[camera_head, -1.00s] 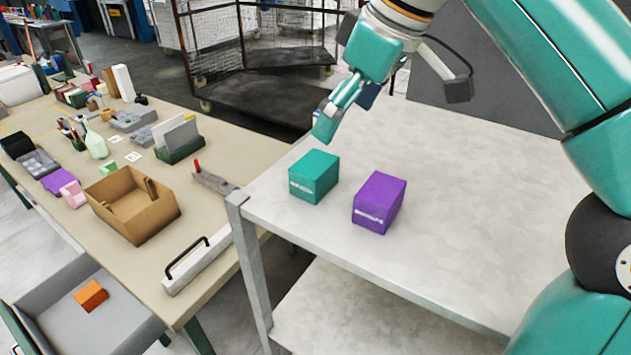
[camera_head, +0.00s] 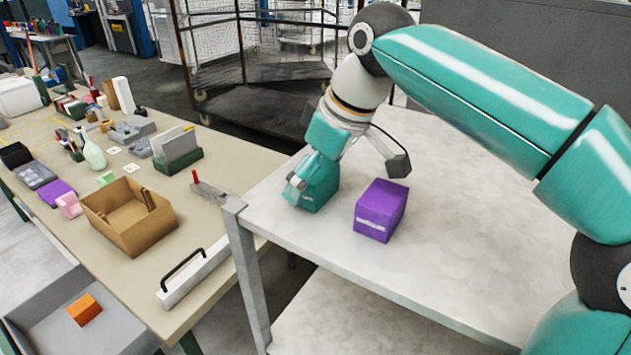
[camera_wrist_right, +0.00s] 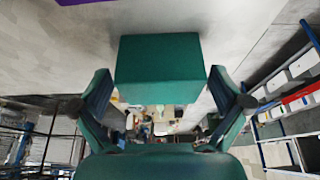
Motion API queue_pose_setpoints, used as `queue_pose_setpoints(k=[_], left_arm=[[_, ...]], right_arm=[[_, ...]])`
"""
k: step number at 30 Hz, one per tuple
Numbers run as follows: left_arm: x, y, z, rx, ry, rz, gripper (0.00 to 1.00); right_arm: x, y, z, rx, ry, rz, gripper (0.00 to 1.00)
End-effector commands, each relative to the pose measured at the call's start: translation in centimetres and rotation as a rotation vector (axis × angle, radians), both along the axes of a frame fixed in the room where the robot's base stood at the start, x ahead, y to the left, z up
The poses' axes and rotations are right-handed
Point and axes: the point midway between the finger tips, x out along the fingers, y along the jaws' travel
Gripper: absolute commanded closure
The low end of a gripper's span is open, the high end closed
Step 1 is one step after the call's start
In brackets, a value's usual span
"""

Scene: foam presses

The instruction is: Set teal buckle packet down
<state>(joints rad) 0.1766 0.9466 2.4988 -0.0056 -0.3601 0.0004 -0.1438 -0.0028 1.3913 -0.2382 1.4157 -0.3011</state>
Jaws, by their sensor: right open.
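The teal packet (camera_head: 323,194) stands on the grey table top near its left edge, partly hidden behind my right gripper. My right gripper (camera_head: 301,186) is over the packet's left side, tilted downward. In the right wrist view the teal packet (camera_wrist_right: 160,68) sits between the two spread fingers of my right gripper (camera_wrist_right: 163,98). The fingers are open, with a gap visible on each side of it. A purple packet (camera_head: 381,208) with a white label stands to the right of the teal one, a short gap away. My left gripper is out of view.
A beige workbench (camera_head: 235,158) with an open cardboard box (camera_head: 150,235) and several small items stands to the left. An orange block (camera_head: 84,309) lies in a grey bin at lower left. The grey table top (camera_head: 470,240) is clear right of the purple packet.

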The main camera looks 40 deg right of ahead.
Motion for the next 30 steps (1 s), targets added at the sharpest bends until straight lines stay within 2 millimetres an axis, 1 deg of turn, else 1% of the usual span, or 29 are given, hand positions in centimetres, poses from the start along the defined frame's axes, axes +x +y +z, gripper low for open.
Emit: queue_pose_setpoints(k=[4, 5, 6, 14, 15, 17, 18, 26, 30], left_arm=[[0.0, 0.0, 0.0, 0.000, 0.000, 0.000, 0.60], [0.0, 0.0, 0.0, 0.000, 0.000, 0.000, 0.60], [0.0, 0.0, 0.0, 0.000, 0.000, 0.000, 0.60], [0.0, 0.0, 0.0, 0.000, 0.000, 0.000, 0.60], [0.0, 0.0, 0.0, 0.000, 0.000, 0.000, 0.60], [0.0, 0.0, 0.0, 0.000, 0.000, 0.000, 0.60], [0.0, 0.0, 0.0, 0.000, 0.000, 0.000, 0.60], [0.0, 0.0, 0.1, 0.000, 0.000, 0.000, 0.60], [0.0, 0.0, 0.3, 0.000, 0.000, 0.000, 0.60]], right_arm=[[0.0, 0.0, 0.0, 0.000, 0.000, 0.000, 0.00], [0.0, 0.0, 0.0, 0.000, 0.000, 0.000, 0.02], [0.0, 0.0, 0.0, 0.000, 0.000, 0.000, 0.08], [0.0, 0.0, 0.0, 0.000, 0.000, 0.001, 0.52], [0.0, 0.0, 0.0, 0.000, 0.000, 0.001, 0.58], [0.0, 0.0, 0.0, -0.001, 0.001, 0.001, 0.67], [0.0, 0.0, 0.1, 0.000, 0.000, 0.001, 0.74], [0.0, 0.0, 0.3, -0.001, 0.000, 0.002, 0.74], [0.1, 0.1, 1.1, -0.001, -0.002, 0.001, 0.74]])
